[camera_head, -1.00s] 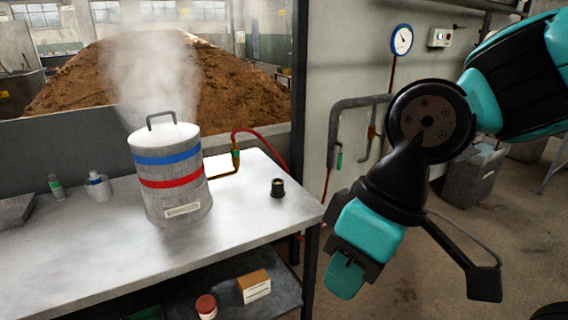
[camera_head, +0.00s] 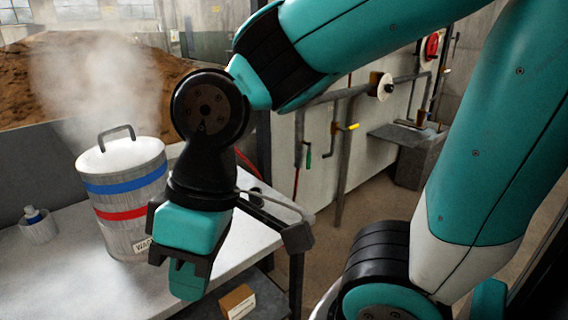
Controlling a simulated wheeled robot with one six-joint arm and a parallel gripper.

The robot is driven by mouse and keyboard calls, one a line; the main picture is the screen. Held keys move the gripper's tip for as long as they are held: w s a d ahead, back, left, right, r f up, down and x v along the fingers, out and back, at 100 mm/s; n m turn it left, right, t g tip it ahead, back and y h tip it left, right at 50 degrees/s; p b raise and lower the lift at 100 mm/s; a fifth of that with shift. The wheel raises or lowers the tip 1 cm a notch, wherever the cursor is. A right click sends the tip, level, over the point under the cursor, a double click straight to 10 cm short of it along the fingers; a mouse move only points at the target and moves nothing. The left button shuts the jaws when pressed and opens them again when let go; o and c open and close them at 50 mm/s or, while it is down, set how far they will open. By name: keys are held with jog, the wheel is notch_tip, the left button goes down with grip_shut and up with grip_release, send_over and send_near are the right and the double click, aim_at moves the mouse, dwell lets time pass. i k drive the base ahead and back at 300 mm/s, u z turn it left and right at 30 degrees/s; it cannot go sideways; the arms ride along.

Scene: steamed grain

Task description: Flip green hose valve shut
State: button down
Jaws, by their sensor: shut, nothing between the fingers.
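The green-handled valve on the red hose beside the steaming canister (camera_head: 125,195) is hidden behind my arm in this view. The canister is grey and white with a blue and a red band, and stands on the table. A short bit of red hose (camera_head: 247,163) shows just right of my arm. Another green handle (camera_head: 308,158) hangs on a wall pipe further right, apart from my gripper. My gripper (camera_head: 187,282) is shut and empty, pointing down in front of the canister's right side. It overlaps the canister in the picture; I cannot tell whether they touch.
Steam rises from the canister. A small bottle in a cup (camera_head: 37,226) stands left on the metal table (camera_head: 60,285). A cardboard box (camera_head: 237,302) sits on the lower shelf. A yellow handle (camera_head: 351,127) is on the wall pipes. Bare floor (camera_head: 365,195) lies right of the table.

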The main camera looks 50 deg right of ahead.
aim_at(308, 153)
jog(key=z, duration=0.15)
jog(key=i, duration=0.65)
jog(key=z, duration=1)
jog(key=i, duration=0.55)
jog(key=z, duration=0.65)
